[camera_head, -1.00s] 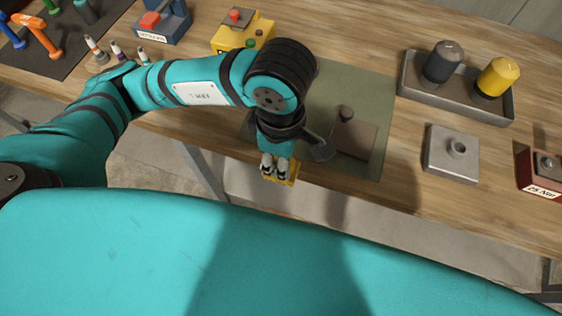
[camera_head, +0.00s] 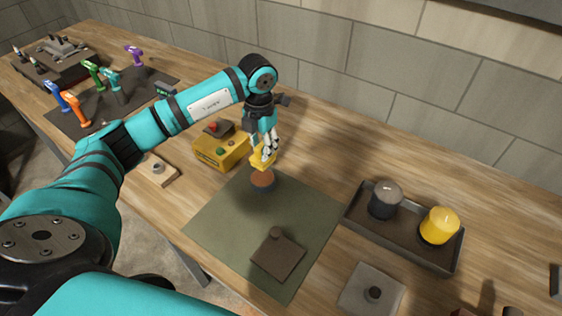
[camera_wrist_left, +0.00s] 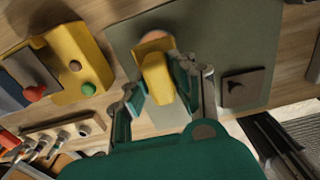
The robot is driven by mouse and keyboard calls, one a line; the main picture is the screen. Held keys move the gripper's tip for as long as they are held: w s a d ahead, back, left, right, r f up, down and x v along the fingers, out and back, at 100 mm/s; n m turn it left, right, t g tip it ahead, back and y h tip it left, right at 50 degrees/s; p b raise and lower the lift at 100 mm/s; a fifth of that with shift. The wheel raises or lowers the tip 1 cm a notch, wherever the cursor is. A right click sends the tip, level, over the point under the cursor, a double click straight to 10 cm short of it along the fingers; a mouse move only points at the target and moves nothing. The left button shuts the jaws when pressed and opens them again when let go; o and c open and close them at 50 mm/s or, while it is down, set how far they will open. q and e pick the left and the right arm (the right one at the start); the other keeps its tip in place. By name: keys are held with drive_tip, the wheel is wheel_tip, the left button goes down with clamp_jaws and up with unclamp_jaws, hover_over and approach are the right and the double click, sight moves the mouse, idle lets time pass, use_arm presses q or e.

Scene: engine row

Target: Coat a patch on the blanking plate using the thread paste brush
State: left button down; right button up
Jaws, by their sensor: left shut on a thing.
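My left gripper (camera_head: 264,150) is shut on the yellow thread paste brush (camera_head: 263,158). The brush also shows between the fingers in the left wrist view (camera_wrist_left: 157,78). Its lower end is right above or touching a round pot with an orange-brown top (camera_head: 262,178); I cannot tell which. The pot partly shows beyond the brush in the left wrist view (camera_wrist_left: 155,36). A dark brown square plate with a knob, seemingly the blanking plate (camera_head: 279,257), lies on the green mat, apart from the gripper; it also shows in the left wrist view (camera_wrist_left: 243,90). My right gripper is not in view.
The green mat (camera_head: 225,222) is mostly bare around the plate. A yellow box with buttons (camera_head: 222,152) stands left of the gripper. A tray (camera_head: 408,243) with a dark and a yellow cylinder is at right, with a grey block (camera_head: 360,292) before it.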

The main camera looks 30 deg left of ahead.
sight(261, 163)
use_arm(q)
drive_tip(key=shift+a+f, duration=0.2)
drive_tip(key=shift+f, duration=0.05)
drive_tip(key=shift+s+a+f+b, duration=0.15)
drive_tip(key=shift+f+b, duration=0.25)
drive_tip(key=shift+f, duration=0.15)
drive_tip(key=shift+s+a+f+b, duration=0.1)
drive_tip(key=shift+a+f+b, duration=0.05)
drive_tip(key=shift+f+b, duration=0.3)
drive_tip(key=shift+w+d+f+b, duration=0.15)
drive_tip(key=shift+f+b, duration=0.35)
drive_tip(key=shift+f, duration=0.5)
drive_tip(key=shift+d+f+b, duration=0.1)
drive_tip(key=shift+f+b, duration=0.25)
drive_tip(key=shift+f, duration=0.4)
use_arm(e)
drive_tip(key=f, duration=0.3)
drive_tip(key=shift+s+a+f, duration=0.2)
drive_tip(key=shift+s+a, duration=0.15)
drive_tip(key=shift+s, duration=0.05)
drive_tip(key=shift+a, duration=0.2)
use_arm(q)
drive_tip(key=shift+f, duration=0.1)
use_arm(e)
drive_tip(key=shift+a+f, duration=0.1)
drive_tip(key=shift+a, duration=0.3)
